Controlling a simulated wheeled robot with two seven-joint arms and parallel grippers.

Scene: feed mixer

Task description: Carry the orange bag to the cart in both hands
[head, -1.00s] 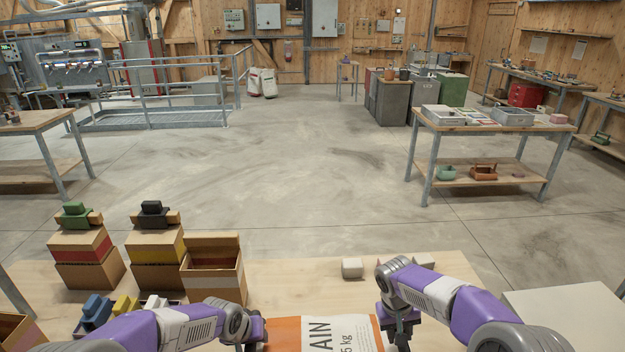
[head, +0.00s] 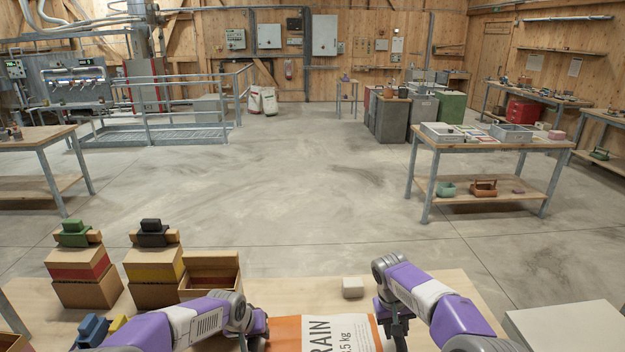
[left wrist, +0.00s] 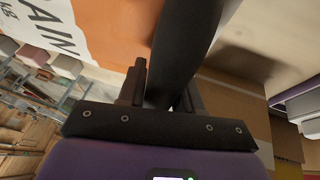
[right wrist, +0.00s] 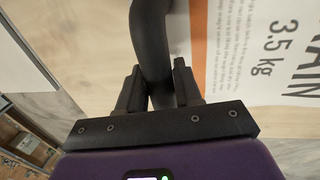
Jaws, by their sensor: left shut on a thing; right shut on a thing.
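The orange bag (head: 285,335) has a white label with dark print and shows at the bottom of the head view, between my grippers. Its lower part is cut off by the frame. My left gripper (left wrist: 165,88) is shut on a dark handle at the bag's left side. My right gripper (right wrist: 158,82) is shut on a similar dark handle at its right side. The label also shows in the right wrist view (right wrist: 288,55). I cannot tell how far the bag is above the bench. No cart can be made out for certain.
The wooden bench (head: 455,283) lies in front of me. Cardboard boxes (head: 155,270) with green and black items stand on its left, and a pale block (head: 353,287) at its far edge. A pale flat top (head: 565,325) is at lower right. Open floor (head: 290,190) lies beyond.

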